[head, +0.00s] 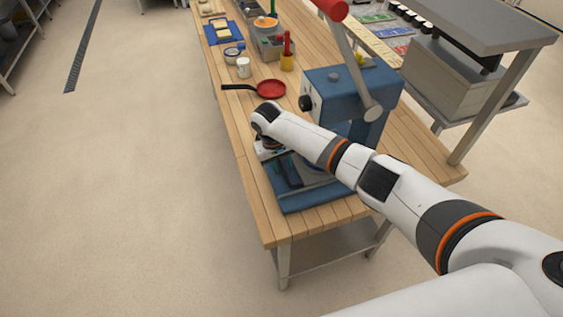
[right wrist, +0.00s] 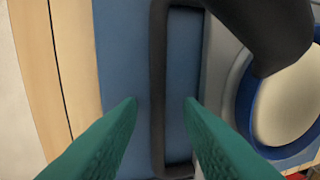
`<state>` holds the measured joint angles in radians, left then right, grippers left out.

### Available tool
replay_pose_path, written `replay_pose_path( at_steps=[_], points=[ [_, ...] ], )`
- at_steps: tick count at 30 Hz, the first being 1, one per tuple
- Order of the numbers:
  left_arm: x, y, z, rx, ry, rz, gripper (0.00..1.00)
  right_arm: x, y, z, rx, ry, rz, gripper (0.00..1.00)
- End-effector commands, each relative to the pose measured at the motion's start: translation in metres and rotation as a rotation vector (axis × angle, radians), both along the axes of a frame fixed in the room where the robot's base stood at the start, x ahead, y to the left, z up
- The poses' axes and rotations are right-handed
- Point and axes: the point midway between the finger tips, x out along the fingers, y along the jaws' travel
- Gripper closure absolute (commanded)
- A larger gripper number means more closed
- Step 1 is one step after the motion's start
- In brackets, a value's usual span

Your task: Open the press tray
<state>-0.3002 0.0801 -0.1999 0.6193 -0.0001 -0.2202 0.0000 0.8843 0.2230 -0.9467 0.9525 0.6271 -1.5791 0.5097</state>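The blue press (head: 335,90) stands on the wooden table, its lever with a red knob (head: 331,8) raised. Its low blue tray part (head: 315,197) lies near the table's front end, partly hidden by my right arm. In the right wrist view a dark bar handle (right wrist: 157,85) runs up and down in front of a blue face (right wrist: 122,60). My right gripper (right wrist: 162,102) is open, with one green fingertip on each side of the handle and gaps visible. In the head view the right gripper (head: 287,172) is small and partly hidden. My left gripper is out of view.
A red pan (head: 271,89) with a black handle lies behind the press. A white cup (head: 243,68), red-and-yellow bottles (head: 286,55) and a blue tray (head: 223,32) are farther back. A grey machine (head: 460,75) stands at right. The floor at left is clear.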

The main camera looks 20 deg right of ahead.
Motion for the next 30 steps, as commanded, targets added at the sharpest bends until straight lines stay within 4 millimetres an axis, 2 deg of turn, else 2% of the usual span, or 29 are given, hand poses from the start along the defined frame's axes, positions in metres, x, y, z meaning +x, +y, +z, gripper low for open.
replay_pose_path(
  at_steps=[6,8,12,13,23,26,30],
  points=[
    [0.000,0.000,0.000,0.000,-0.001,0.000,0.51,0.000,0.000,-0.001,0.000,0.000,0.001,0.67],
    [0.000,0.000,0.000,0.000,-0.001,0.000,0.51,0.000,0.000,0.000,0.000,0.000,0.001,0.76],
    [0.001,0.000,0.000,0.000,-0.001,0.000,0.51,0.000,0.000,0.000,0.000,0.000,0.001,0.99],
    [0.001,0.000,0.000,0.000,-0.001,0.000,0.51,0.000,0.000,0.000,0.000,0.000,0.001,1.00],
    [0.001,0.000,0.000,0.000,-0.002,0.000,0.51,0.000,0.004,0.000,0.001,0.000,0.002,1.00],
    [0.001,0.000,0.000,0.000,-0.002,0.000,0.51,-0.001,0.013,0.000,0.004,0.001,0.004,1.00],
    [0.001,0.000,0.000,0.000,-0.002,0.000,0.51,-0.002,0.035,-0.001,0.006,0.001,0.006,1.00]
  ],
)
